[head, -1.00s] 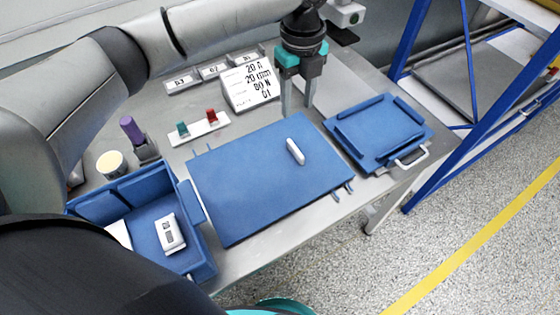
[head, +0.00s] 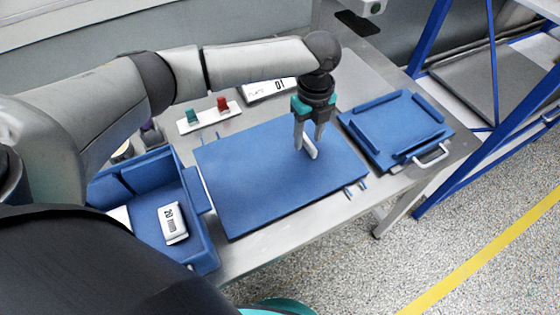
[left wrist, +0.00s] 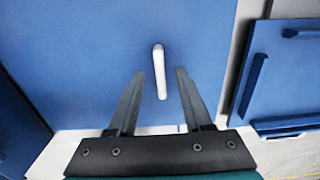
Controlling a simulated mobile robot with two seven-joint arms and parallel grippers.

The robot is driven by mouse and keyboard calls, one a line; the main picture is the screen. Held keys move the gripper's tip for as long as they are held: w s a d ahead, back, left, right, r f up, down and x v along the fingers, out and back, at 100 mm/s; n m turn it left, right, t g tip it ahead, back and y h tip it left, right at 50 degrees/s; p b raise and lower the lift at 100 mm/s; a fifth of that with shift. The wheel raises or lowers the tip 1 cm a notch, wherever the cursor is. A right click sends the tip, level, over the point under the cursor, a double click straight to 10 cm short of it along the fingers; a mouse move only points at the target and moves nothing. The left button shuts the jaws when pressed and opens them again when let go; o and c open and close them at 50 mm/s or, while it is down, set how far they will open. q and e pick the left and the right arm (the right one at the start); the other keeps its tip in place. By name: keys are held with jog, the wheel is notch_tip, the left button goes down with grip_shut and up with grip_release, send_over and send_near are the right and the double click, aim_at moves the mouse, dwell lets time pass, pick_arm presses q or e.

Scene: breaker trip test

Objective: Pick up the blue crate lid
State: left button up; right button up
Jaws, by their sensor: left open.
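The blue crate lid (head: 262,178) lies flat on the metal table in the head view, with a white bar handle (head: 311,147) on its top. It also fills much of the left wrist view (left wrist: 75,50), where the white handle (left wrist: 159,72) stands upright in the picture. My left gripper (head: 308,146) is open, its fingers pointing down at the handle. In the left wrist view its two fingertips (left wrist: 160,72) are on either side of the handle, with gaps on both sides. I cannot tell the exact height of the tips. My right gripper is not in view.
A blue crate (head: 190,240) with a white "20 mm" block (head: 173,223) stands at the left. A blue tray (head: 395,130) with a white handle lies at the right. A white strip with green and red blocks (head: 208,117) lies behind. A blue-framed rack (head: 435,110) stands beyond.

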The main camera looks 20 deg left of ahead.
pick_arm(q)
jog(key=shift+f, duration=0.1)
jog(key=shift+c, duration=0.2)
grip_shut()
dwell(1.2)
